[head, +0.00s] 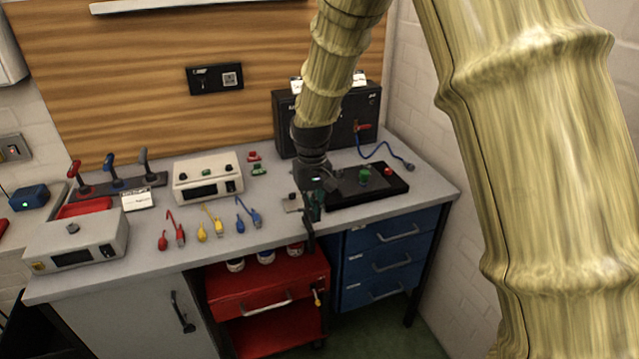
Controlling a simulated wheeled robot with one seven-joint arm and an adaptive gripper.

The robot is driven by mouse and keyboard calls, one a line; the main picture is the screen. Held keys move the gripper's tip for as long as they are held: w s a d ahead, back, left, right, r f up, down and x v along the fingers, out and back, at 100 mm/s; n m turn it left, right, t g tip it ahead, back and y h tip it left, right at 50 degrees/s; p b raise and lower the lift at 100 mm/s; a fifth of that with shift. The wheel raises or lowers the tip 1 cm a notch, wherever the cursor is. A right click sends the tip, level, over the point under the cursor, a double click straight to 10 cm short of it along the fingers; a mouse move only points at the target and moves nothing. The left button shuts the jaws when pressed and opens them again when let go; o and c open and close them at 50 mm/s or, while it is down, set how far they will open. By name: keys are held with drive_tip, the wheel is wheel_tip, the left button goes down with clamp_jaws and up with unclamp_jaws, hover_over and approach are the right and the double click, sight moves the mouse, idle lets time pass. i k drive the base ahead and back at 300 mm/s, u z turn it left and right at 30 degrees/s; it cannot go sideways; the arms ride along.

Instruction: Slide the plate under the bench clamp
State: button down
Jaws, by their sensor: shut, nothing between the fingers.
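My gripper (317,207) points down over the front edge of the grey bench, right of its middle. It is shut and holds nothing. A dark upright part (308,236) at the bench's front edge, just below my gripper, looks like the bench clamp. My gripper overlaps its upper part, so I cannot tell whether they touch or how wide the clamp's gap is.
A black board (378,188) with green and red knobs lies right of my gripper. A black case (340,115) stands behind. Coloured cables (207,226) and a white instrument (207,180) are to the left. A red cart (265,290) stands below the bench edge.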

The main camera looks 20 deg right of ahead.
sight(292, 204)
drive_tip(key=i, duration=0.95)
drive_tip(key=u, duration=0.05)
